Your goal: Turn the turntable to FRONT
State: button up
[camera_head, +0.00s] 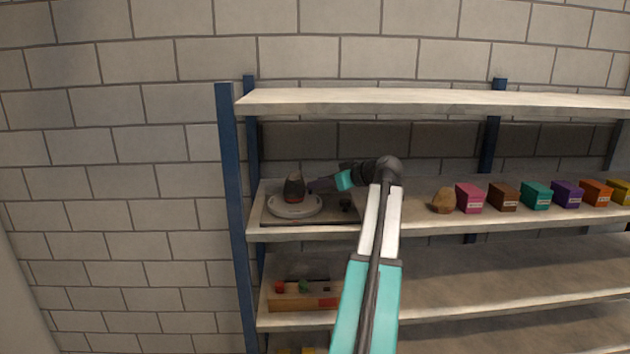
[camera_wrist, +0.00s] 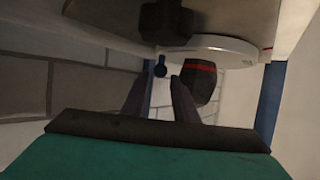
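The turntable (camera_head: 294,208) is a pale round disc on a dark tray at the left end of the middle shelf. A dark object with a red band (camera_head: 295,188) stands on it; it also shows in the wrist view (camera_wrist: 201,80). The turntable's rim shows in the wrist view (camera_wrist: 232,47). No FRONT mark is readable in either view. My gripper (camera_head: 312,187) reaches in from the right, close beside the dark object. In the wrist view its two fingers (camera_wrist: 160,98) are apart, with a gap between them. I cannot tell whether a finger touches the object.
A small dark knob-like block (camera_head: 345,204) sits on the tray right of the turntable. A tan lump (camera_head: 443,200) and a row of coloured boxes (camera_head: 503,197) stand farther right. The upper shelf (camera_head: 400,98) is overhead, and a blue post (camera_head: 235,200) stands at the left.

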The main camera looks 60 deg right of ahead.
jog(key=shift+p+x, duration=0.35)
jog(key=shift+x, duration=1.1)
grip_shut()
